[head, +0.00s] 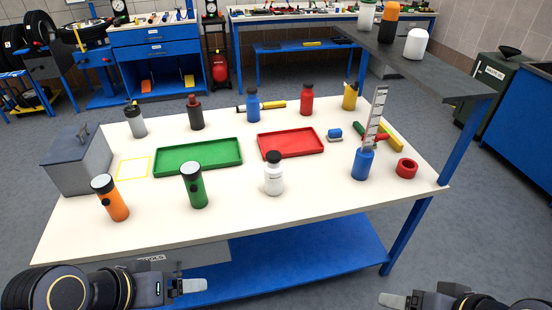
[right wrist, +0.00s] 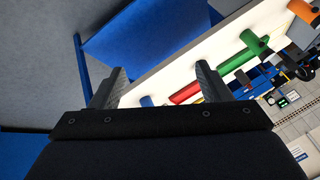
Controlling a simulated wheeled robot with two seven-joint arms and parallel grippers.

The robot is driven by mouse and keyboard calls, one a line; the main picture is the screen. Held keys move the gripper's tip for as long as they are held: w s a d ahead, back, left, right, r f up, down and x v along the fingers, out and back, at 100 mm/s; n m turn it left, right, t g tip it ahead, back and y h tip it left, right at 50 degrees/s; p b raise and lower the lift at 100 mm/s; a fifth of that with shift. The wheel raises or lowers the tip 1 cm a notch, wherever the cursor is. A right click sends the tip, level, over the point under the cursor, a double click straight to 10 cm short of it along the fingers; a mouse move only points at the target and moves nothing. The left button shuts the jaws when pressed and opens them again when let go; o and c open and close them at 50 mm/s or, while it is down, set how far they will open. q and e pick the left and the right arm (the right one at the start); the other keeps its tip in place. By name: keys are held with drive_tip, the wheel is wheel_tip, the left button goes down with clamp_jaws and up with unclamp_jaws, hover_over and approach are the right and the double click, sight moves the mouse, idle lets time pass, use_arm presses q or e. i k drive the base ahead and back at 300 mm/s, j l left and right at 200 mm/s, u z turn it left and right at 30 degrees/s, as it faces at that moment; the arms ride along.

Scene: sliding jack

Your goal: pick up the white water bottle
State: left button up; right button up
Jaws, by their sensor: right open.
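The white water bottle (head: 273,176) with a black cap stands upright near the front middle of the white tabletop in the head view. My left gripper (head: 204,286) is in front of the table's near edge, to the left of the bottle and apart from it; whether its jaws are open is not clear. My right gripper (head: 382,299) is low in front of the table, to the right of the bottle. In the right wrist view my right gripper (right wrist: 158,88) shows two fingers spread apart with nothing between them. I cannot make out the white bottle in that view.
A green flashlight (head: 194,186) and an orange flashlight (head: 109,198) stand left of the bottle. A red tray (head: 318,150) and a green tray (head: 160,158) lie behind. A dark raised shelf (head: 440,75) overhangs the right side.

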sight(274, 174)
drive_tip(key=i+j+u, duration=0.1)
drive_tip(key=i+u, duration=0.15)
drive_tip(key=i, duration=0.2)
drive_tip(key=i+u, duration=0.3)
drive_tip(key=i, duration=0.15)
